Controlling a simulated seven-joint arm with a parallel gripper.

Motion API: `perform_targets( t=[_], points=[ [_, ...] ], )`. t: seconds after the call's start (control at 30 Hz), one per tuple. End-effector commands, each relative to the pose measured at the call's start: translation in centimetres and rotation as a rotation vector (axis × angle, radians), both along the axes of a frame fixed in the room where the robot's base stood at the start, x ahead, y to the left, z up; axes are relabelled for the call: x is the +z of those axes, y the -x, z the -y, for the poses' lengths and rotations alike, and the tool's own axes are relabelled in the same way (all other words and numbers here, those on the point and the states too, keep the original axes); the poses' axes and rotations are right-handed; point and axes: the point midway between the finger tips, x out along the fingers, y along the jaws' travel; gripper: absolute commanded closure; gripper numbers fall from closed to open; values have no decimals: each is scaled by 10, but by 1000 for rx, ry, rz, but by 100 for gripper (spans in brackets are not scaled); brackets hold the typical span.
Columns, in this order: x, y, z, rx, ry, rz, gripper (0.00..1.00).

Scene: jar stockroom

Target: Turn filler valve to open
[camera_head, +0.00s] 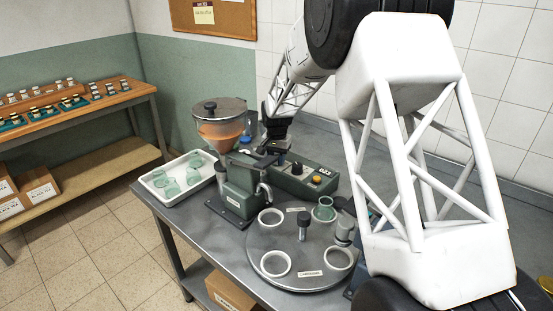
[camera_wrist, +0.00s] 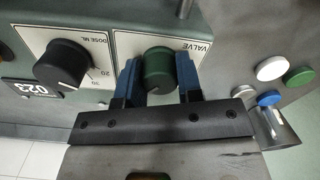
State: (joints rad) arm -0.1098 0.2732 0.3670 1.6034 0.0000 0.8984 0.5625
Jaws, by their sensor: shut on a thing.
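The filler (camera_head: 240,190) is a dark green machine on the grey table, with a lidded hopper (camera_head: 221,130) of orange product on top. In the wrist view, the green valve knob (camera_wrist: 158,66) sits on a pale plate marked VALVE. My gripper (camera_wrist: 158,88) is shut on this knob, with one blue finger on each side of it. The knob's pointer and any open or shut marks cannot be made out. In the head view, my gripper (camera_head: 272,138) reaches the filler from behind, beside the hopper, and the valve knob is hidden or too small to tell.
A black DOSE ML knob (camera_wrist: 62,65) is close left of the valve. White, green and blue round pieces (camera_wrist: 269,97) lie at the right. A turntable (camera_head: 300,228) with white rings stands in front, and a white tray of green jars (camera_head: 150,184) is at left.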

Motion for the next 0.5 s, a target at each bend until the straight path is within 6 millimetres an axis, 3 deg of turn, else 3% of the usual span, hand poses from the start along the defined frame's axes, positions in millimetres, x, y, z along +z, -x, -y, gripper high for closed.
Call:
perform_targets(
  t=[0.5],
  points=[
    [1,-1,0,-138,0,2,90]
  ],
)
